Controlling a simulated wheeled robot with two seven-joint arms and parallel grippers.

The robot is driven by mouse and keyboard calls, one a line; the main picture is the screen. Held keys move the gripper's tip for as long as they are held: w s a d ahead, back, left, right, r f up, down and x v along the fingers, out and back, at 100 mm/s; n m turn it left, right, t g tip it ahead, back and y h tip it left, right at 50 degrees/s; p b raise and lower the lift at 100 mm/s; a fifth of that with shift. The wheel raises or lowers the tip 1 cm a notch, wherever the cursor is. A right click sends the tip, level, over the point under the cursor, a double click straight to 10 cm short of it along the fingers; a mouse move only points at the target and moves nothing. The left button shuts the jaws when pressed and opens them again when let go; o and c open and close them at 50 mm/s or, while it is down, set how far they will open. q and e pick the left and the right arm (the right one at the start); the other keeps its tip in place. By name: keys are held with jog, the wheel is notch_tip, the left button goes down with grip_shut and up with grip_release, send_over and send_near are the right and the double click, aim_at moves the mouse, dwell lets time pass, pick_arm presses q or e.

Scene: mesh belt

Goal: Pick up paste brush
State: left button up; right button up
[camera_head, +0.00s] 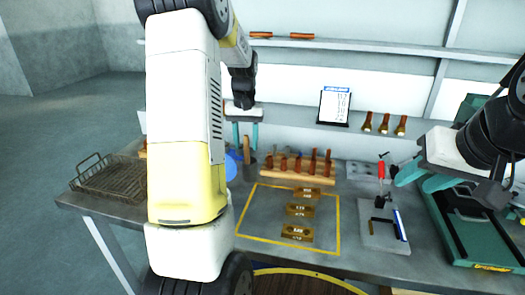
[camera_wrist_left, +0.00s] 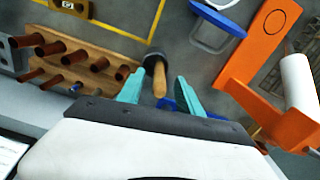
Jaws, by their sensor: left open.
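A wooden-handled thing with a dark round end, which looks like the paste brush (camera_wrist_left: 159,84), stands between the fingers of my left gripper (camera_wrist_left: 158,78) in the left wrist view. Its handle points up towards the camera, and I see a gap on both sides of it. I cannot tell whether the dark part is its own head or a pot. In the head view my left gripper (camera_head: 245,140) points down, open, over the dark part (camera_head: 249,171) on the bench. My right gripper (camera_head: 421,178) is at the right with its teal fingers apart and nothing seen between them.
A wooden rack (camera_head: 297,170) with several brown handles stands close to the right of the brush. A blue object (camera_head: 231,167) is close to its left. A wire basket (camera_head: 108,178) lies at the bench's left end. Numbered blocks (camera_head: 299,210) lie inside a yellow outline.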

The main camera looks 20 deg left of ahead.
aim_at(246, 150)
pick_arm(q)
jog(key=shift+f, duration=1.6)
jog(key=shift+c, duration=0.4)
grip_shut()
